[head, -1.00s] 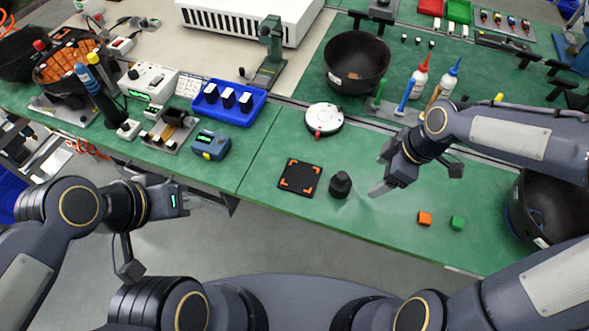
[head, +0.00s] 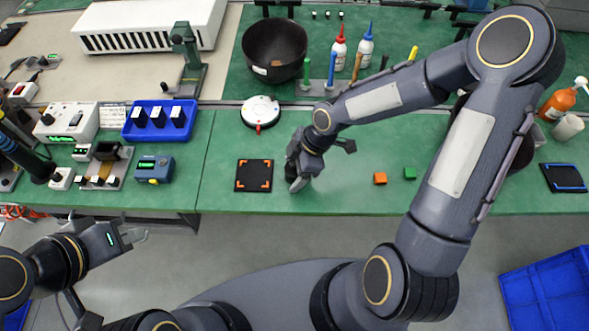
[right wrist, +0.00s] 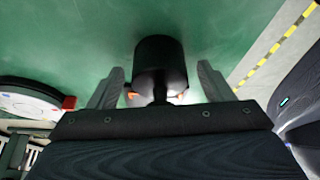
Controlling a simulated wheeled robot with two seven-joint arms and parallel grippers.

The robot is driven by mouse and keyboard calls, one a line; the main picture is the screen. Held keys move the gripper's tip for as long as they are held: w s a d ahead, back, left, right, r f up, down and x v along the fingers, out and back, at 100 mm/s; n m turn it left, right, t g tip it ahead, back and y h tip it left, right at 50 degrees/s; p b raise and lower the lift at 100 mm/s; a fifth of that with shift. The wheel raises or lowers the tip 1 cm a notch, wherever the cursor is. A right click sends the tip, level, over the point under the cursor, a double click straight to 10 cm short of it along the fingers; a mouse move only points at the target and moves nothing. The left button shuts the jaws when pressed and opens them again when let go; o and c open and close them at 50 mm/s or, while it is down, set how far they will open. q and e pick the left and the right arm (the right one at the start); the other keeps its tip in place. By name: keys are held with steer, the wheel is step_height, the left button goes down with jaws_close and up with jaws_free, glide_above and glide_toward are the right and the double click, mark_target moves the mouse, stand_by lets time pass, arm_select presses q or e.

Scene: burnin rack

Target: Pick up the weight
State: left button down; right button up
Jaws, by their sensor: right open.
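The weight (right wrist: 160,62) is a black cylinder with a narrower neck in the right wrist view. It stands between the two spread fingers of my right gripper (right wrist: 160,86), with a gap showing on each side. In the head view my right gripper (head: 298,184) is low over the green bench, just right of the black square pad with orange corner marks (head: 254,188), and hides the weight. My left gripper (head: 140,236) is in front of the bench edge, away from the weight; its finger gap is unclear.
A white round device (head: 260,110) sits behind the pad. A blue tray (head: 133,132), a blue meter (head: 154,170) and a black bowl (head: 274,48) stand further off. The bench front is mostly clear.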

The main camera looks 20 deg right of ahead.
steer(key=shift+c, duration=0.4)
steer(key=shift+r, duration=0.1)
jaws_close()
